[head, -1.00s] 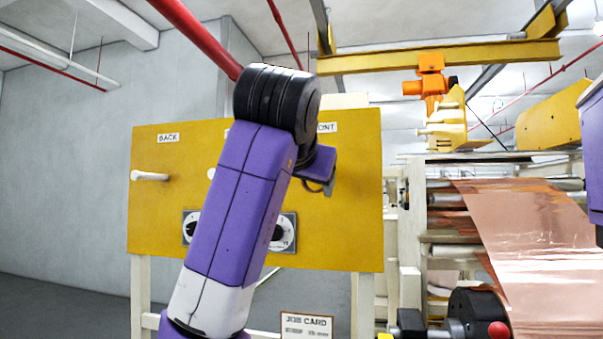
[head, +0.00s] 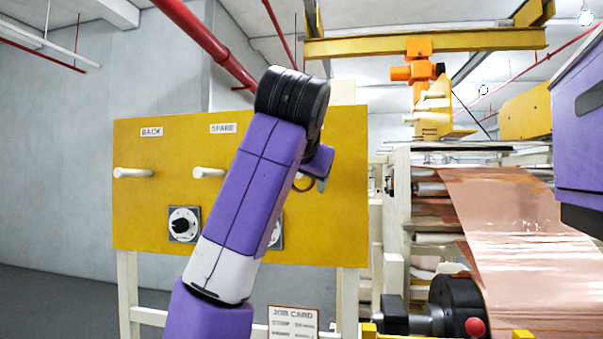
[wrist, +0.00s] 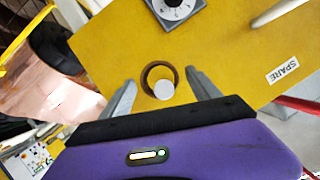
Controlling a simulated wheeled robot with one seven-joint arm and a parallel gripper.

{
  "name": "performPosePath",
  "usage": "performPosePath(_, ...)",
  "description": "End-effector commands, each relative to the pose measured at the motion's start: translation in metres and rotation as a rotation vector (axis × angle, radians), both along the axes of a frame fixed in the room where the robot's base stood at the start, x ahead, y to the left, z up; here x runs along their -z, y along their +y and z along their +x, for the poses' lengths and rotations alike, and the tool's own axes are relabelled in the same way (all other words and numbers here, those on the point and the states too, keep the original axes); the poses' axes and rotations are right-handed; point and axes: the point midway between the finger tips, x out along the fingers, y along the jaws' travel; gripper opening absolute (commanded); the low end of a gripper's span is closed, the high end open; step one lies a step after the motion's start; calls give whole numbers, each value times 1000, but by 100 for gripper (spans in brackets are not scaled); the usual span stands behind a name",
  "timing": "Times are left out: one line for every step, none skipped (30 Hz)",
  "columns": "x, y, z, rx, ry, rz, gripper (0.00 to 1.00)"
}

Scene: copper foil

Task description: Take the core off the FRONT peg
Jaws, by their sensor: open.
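The core, a thin brown ring (wrist: 146,72), hangs around the white front peg (wrist: 163,90) in the wrist view; the peg's round end faces the camera. In the head view the core's lower curve (head: 303,189) shows beside my gripper, and my arm hides the front peg and its label. My gripper (wrist: 159,77) is open. Its two grey fingers stand on either side of the core in the wrist view, with a visible gap on each side. Its depth relative to the core is hard to tell.
A job card (head: 293,321) stands lower. Copper foil (head: 515,230) runs over rollers at right.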

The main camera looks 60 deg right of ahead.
Motion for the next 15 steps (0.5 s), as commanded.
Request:
performPosePath(1, -2, 1, 0, 0, 1, 72)
performPosePath(1, -2, 1, 0, 0, 1, 72)
performPosePath(1, -3, 2, -1, 0, 1, 72)
performPosePath(2, -3, 2, -1, -1, 1, 72)
performPosePath(2, -3, 2, -1, -1, 1, 72)
performPosePath(2, -3, 2, -1, -1, 0, 72)
performPosePath(2, -3, 2, -1, -1, 0, 72)
performPosePath(2, -3, 2, -1, -1, 0, 72)
performPosePath(2, -3, 2, -1, -1, 0, 64)
performPosePath(2, -3, 2, -1, -1, 0, 58)
performPosePath(2, -3, 2, -1, -1, 0, 52)
performPosePath(2, -3, 2, -1, -1, 0, 44)
performPosePath(2, -3, 1, -1, -1, 0, 38)
performPosePath(2, -3, 1, -1, -1, 0, 32)
performPosePath(2, -3, 1, -1, -1, 0, 24)
